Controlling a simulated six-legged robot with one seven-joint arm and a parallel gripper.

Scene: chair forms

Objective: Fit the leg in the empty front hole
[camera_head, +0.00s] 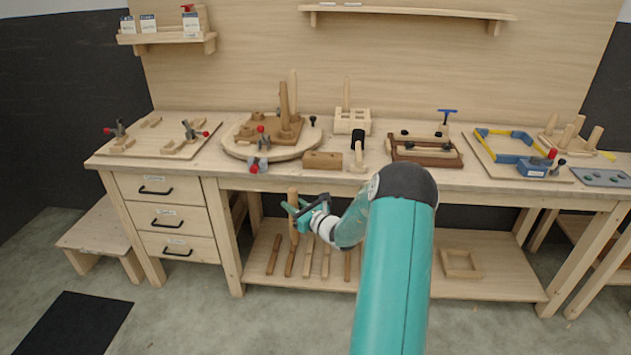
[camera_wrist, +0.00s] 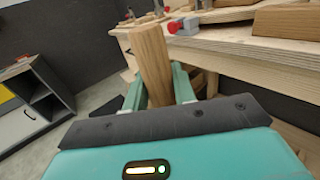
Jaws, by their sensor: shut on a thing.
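My gripper (camera_head: 296,212) is shut on a round wooden leg (camera_head: 293,199), held roughly upright in front of the workbench, its upper end near the level of the bench top's front edge. In the wrist view the leg (camera_wrist: 152,62) stands between my gripper's fingers (camera_wrist: 158,90), slightly tilted. On the bench, a brown wooden chair seat (camera_head: 272,131) lies on a round board (camera_head: 240,150), with a leg (camera_head: 284,103) standing up from it. The empty front hole cannot be made out.
The bench's front edge (camera_head: 225,168) lies between my gripper and the seat. A wooden block (camera_head: 322,161) and a black-headed mallet (camera_head: 358,145) are right of the round board. Several loose legs (camera_head: 308,262) lie on the lower shelf. A clamping board (camera_head: 160,145) is at left.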

